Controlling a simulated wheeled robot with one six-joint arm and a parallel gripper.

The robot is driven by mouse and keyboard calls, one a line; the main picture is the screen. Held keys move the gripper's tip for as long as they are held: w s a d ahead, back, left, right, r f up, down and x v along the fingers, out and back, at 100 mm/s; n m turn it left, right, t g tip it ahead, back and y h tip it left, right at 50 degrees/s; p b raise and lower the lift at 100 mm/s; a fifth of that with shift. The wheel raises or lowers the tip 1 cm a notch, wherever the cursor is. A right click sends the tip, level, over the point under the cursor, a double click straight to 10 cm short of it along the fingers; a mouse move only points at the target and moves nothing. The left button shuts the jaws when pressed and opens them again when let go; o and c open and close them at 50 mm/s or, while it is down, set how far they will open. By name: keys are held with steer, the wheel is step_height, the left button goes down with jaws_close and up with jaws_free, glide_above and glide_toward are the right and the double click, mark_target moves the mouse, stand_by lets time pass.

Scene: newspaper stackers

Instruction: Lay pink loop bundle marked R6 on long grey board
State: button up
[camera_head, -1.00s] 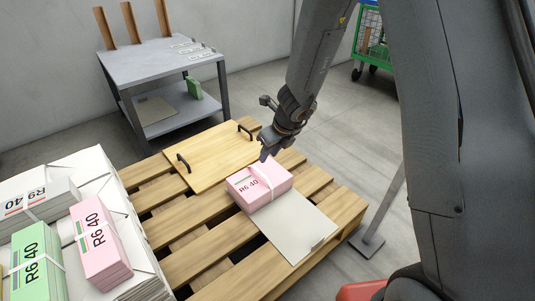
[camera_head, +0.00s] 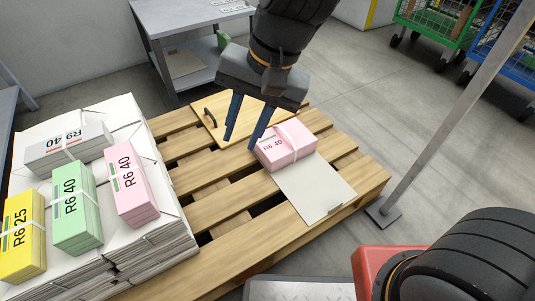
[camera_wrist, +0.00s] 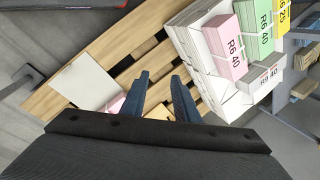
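A pink bundle marked R6 40 with a white band (camera_head: 287,146) lies at the far end of the long grey board (camera_head: 318,192), which rests on the pallet. How much of the bundle's underside is on the board is hidden. Another pink bundle marked R6 40 (camera_head: 132,190) lies on the white stack at the left. My gripper (camera_head: 241,143) is open and empty above the pallet, its fingers pointing down just left of the bundle on the board. In the wrist view, my gripper (camera_wrist: 160,85) hides most of that bundle (camera_wrist: 116,104), and the board (camera_wrist: 86,80) is bare.
The white stack (camera_head: 172,238) also carries green (camera_head: 76,205), yellow (camera_head: 24,230) and grey-white (camera_head: 66,148) bundles. A wooden board with black handles (camera_head: 205,136) lies on the pallet (camera_head: 230,213). A metal post (camera_head: 440,120) stands to the right.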

steer(key=s+d+r+n+h, duration=0.2)
steer(key=s+d+n, duration=0.3)
steer(key=s+n, duration=0.2)
steer(key=shift+s+n, duration=0.35)
steer(key=shift+n, duration=0.25)
steer(key=shift+a, duration=0.1)
stand_by(0.6)
steer(key=d+r+m+p, duration=0.2)
steer(key=d+r+p, duration=0.5)
steer(key=p, duration=0.5)
steer(key=d+r+m+h+p, duration=0.1)
steer(key=d+r+p, duration=0.5)
steer(key=r+p, duration=0.6)
steer(key=d+r+m+p, duration=0.3)
steer(key=d+r+p, duration=0.4)
steer(key=p, duration=0.6)
step_height(320, 180, up, 3)
steer(key=shift+d+f+m+h+p, duration=0.15)
steer(key=shift+d+m+h+p, duration=0.15)
steer(key=shift+d+h+p, duration=0.1)
